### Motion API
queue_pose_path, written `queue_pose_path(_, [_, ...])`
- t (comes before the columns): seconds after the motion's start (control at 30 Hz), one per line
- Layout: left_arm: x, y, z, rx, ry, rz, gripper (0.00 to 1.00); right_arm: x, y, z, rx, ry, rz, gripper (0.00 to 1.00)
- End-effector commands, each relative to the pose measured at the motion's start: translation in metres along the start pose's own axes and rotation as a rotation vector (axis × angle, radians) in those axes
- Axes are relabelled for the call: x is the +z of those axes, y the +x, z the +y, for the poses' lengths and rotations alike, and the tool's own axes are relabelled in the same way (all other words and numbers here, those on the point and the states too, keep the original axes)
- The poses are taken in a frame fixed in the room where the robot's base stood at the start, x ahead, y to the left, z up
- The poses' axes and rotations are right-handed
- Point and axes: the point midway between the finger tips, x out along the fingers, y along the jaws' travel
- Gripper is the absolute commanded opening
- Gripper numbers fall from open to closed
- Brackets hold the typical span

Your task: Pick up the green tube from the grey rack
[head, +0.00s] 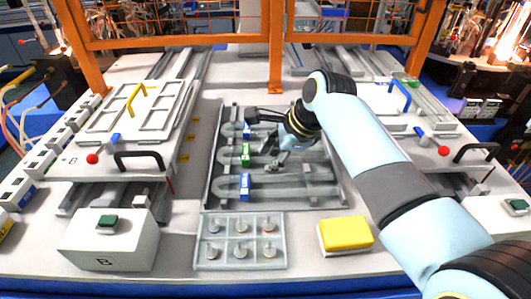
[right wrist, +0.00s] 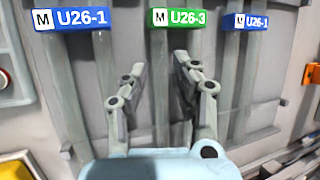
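The grey rack (head: 208,180) lies flat in the middle of the bench and holds U-shaped grey tubes with coloured tags. The green tube (head: 246,154) has a green tag reading U26-3 and lies between two tubes with blue tags, reading U26-1 in the right wrist view. In that view its green tag (right wrist: 180,20) is ahead of my right gripper (right wrist: 167,65). The fingers are apart with nothing held, the tube's leg running between and behind them. In the head view my right gripper (head: 268,148) is over the rack, right of the tags. My left gripper is out of view.
A blue-tagged tube (head: 247,130) lies behind and another (head: 244,186) in front. A grey tray of metal pieces (head: 240,267) and a yellow sponge-like block (head: 346,233) stand in front of the rack. A white box with a green button (head: 108,240) is at the left.

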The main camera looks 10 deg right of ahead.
Motion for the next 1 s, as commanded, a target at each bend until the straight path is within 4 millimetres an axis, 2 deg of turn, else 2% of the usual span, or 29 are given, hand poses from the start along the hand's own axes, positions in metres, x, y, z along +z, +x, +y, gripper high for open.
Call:
queue_pose_path(0.13, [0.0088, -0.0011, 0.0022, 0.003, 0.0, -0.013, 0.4, -0.0003, 0.0001, 0.0003, 0.001, 0.0, 0.0, 0.28])
queue_pose_path(0.33, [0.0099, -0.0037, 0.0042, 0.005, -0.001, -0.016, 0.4, -0.0009, 0.0013, 0.0007, 0.001, 0.0, 0.0, 0.27])
queue_pose_path(0.53, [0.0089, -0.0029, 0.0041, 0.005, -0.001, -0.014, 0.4, -0.0012, 0.0017, 0.0009, 0.001, 0.0, 0.0, 0.01])
queue_pose_path(1.0, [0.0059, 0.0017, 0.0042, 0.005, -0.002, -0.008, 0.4, -0.0005, 0.0006, 0.0002, -0.001, 0.0, 0.0, 0.0])
